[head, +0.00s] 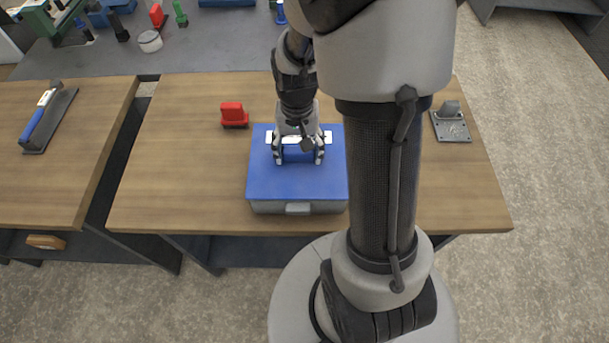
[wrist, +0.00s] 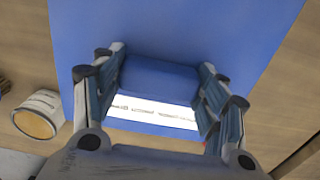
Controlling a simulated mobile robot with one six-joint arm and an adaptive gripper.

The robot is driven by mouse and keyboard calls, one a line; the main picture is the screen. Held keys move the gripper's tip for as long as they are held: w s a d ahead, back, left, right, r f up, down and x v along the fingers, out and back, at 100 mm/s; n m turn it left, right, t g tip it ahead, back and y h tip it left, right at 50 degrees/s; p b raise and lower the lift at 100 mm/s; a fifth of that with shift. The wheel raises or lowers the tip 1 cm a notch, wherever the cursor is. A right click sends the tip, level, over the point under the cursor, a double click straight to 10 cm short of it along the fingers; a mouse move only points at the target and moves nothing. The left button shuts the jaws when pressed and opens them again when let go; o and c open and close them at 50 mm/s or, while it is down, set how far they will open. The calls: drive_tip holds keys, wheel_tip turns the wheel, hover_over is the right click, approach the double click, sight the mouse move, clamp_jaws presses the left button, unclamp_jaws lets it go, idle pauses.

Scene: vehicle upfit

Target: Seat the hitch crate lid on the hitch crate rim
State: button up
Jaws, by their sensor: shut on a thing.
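The hitch crate lid (head: 297,184) is a flat blue panel with a raised blue handle and a white label strip. It lies over the grey hitch crate (head: 265,207), roughly in line with it. The crate's front wall and a light latch show below the lid's front edge. The rim is hidden, so I cannot tell whether lid and rim touch all round. My gripper (head: 298,155) points down at the lid, its fingers on both sides of the handle. In the wrist view my gripper (wrist: 160,88) is shut on the blue handle (wrist: 160,80) of the lid.
A red block-like part (head: 233,113) stands behind left of the crate on the wooden bench (head: 180,180). A grey bracket on a plate (head: 451,123) lies at the right. A second bench (head: 60,180) holds a blue-handled tool (head: 42,120). Free bench lies left of the crate.

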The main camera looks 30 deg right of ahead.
drive_tip(key=shift+f+b, duration=0.3)
drive_tip(key=shift+f, duration=0.15)
idle(0.8)
drive_tip(key=o, duration=0.8)
drive_tip(key=shift+c, duration=0.2)
drive_tip(key=shift+r, duration=0.25)
drive_tip(key=shift+r+p, duration=1.5)
drive_tip(key=shift+r, duration=0.05)
drive_tip(key=o, duration=0.5)
drive_tip(key=shift+o, duration=0.2)
